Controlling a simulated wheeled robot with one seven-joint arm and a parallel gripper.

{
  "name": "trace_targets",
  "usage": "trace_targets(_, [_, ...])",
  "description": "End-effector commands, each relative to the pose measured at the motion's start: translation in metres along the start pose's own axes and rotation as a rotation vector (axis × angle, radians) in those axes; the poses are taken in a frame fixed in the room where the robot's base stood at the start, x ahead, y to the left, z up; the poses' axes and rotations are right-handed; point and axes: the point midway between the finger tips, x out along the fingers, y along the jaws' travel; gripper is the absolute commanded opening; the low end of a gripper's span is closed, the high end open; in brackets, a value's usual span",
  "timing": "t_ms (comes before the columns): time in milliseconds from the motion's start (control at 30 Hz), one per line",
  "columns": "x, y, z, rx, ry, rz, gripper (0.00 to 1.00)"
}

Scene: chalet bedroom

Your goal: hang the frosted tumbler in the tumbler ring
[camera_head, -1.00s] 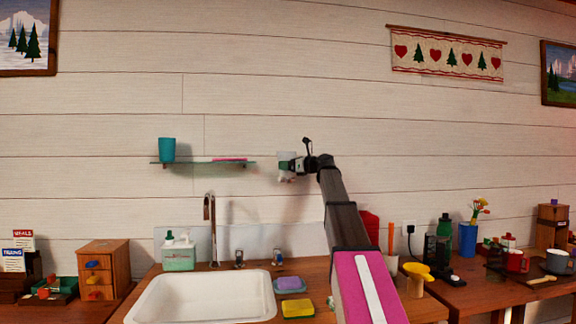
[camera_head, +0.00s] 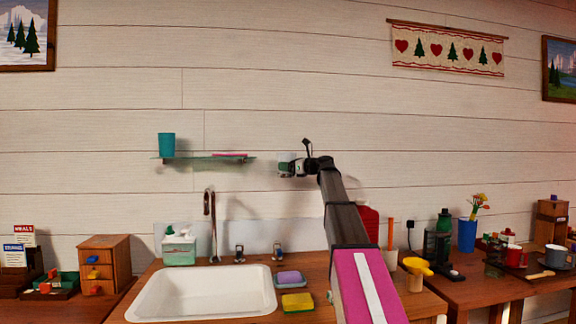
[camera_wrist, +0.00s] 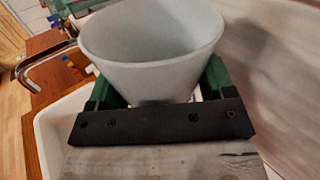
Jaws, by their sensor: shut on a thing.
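The frosted tumbler (camera_wrist: 152,50) is pale and translucent, and its wide mouth fills the upper middle of the wrist view. My gripper (camera_wrist: 158,88) is shut on it, with a green finger on each side of its lower part. In the head view my gripper (camera_head: 290,167) is small, close in front of the wall, right of the glass shelf. The tumbler there is mostly lost among the fingers. I cannot make out the tumbler ring in either view; it may be hidden by my gripper or too small to tell.
A glass shelf (camera_head: 190,158) with a teal cup (camera_head: 167,144) is left of my gripper. Below are a white sink (camera_head: 205,292), a tap (camera_head: 211,225), a soap dish (camera_head: 289,280) and a sponge (camera_head: 297,303). The wall above my gripper is clear.

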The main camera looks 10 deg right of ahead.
Motion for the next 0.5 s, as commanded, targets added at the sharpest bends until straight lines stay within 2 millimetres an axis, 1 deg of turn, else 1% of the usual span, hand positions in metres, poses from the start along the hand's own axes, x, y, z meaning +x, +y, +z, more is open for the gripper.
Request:
trace_targets(400, [0.0,0.0013,-0.0113,0.001,0.0,0.0,0.45])
trace_targets(433, [0.0,0.0011,-0.0107,0.001,0.0,0.0,0.85])
trace_targets(467, [0.0,0.0011,-0.0106,0.001,0.0,0.0,0.95])
trace_targets(500, [0.0,0.0011,-0.0105,0.001,0.0,0.0,1.0])
